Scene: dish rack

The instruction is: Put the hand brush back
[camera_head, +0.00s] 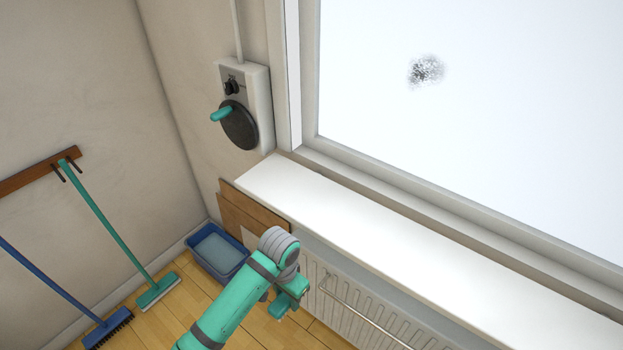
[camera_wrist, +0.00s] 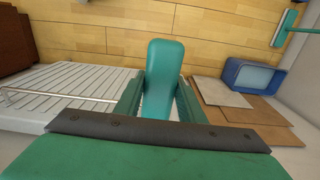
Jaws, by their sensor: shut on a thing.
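The hand brush (camera_wrist: 164,62) shows in the wrist view as a rounded teal piece between my gripper's fingers. My gripper (camera_wrist: 160,101) is shut on it. The brush's bristles cannot be made out. In the head view my gripper (camera_head: 290,298) is low in front of the radiator, below the sill, and my own arm hides much of it. The brush cannot be told apart from the teal gripper there. A brown hook rail (camera_head: 40,170) is on the left wall, with a teal broom (camera_head: 105,220) under its hooks.
A blue tub (camera_head: 217,252) stands in the corner beside brown boards (camera_head: 245,212). The radiator (camera_head: 365,312) is under the white sill (camera_head: 400,250), which is bare. A blue broom (camera_head: 45,280) is at the left. A wall box with a crank (camera_head: 240,125) is beside the window.

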